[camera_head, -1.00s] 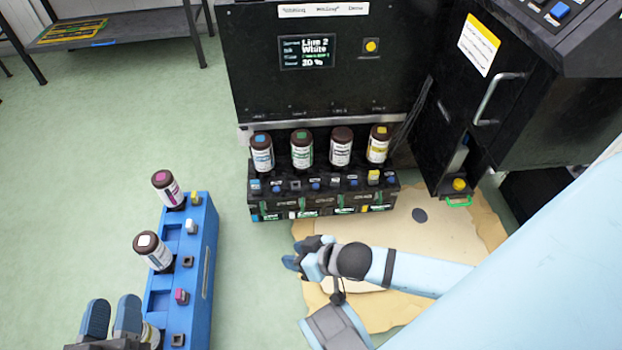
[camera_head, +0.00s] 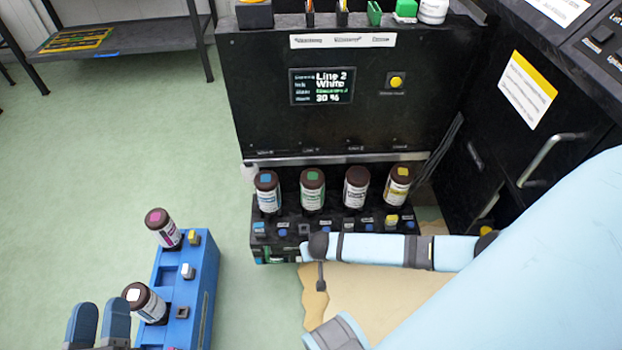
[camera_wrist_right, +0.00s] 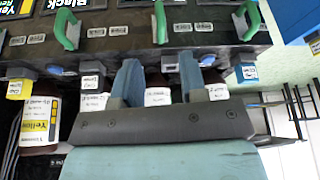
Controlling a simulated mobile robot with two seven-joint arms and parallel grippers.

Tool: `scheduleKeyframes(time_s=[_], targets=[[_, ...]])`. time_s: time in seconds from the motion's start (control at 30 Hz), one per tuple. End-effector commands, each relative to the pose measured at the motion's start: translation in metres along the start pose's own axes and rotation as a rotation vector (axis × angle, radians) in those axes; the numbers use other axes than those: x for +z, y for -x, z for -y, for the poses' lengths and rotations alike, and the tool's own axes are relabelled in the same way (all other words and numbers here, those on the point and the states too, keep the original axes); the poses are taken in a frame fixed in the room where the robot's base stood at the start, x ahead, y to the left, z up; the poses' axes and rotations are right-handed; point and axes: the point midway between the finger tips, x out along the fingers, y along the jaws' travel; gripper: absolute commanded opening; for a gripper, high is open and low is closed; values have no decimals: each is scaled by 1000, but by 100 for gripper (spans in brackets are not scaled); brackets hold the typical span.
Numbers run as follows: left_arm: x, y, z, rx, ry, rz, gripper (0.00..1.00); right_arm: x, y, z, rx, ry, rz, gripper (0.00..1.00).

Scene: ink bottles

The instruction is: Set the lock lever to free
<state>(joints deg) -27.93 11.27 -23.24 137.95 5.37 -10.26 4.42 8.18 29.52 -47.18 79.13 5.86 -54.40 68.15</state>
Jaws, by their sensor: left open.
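The lock lever is not named in view. Several green levers stick out of the front of the black bottle rack (camera_head: 268,246). In the right wrist view one green lever is at the left (camera_wrist_right: 66,30), one at the middle top (camera_wrist_right: 160,22) and one at the right (camera_wrist_right: 249,20). My right gripper (camera_wrist_right: 159,62) is open and empty, its two fingers apart just below the middle lever in that view. In the head view my right arm hides its fingers at the rack's front. My left gripper (camera_head: 99,325) is open and empty at the lower left.
Brown bottles with a blue (camera_head: 266,192), green (camera_head: 312,189), dark (camera_head: 356,188) and yellow (camera_head: 398,186) cap mark stand in the rack. A blue crate (camera_head: 201,262) with a magenta-marked bottle (camera_head: 163,228) and a white-marked bottle (camera_head: 147,303) is at left. The black machine (camera_head: 260,110) stands behind.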

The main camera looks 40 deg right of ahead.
Motion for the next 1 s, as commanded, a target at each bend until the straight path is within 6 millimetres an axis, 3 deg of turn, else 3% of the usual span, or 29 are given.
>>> scheduleKeyframes(time_s=[0.07, 0.3, 0.5, 0.7, 1.0], targets=[[-16, -2, -8, 35, 7, -85, 43, 1, -20, 0, 1, 1, -1, 39], [29, -2, 0, 37, 15, 60, 43, 1, -73, 0, -1, 1, -2, 39], [56, 0, 4, 46, 16, 157, 43, 1, -106, 1, -1, 2, -2, 39], [69, 1, 5, 51, 18, 209, 43, 0, -120, 0, -1, 3, -1, 39], [70, 1, 5, 52, 19, 218, 43, 0, -121, 1, -3, 2, -1, 39]])
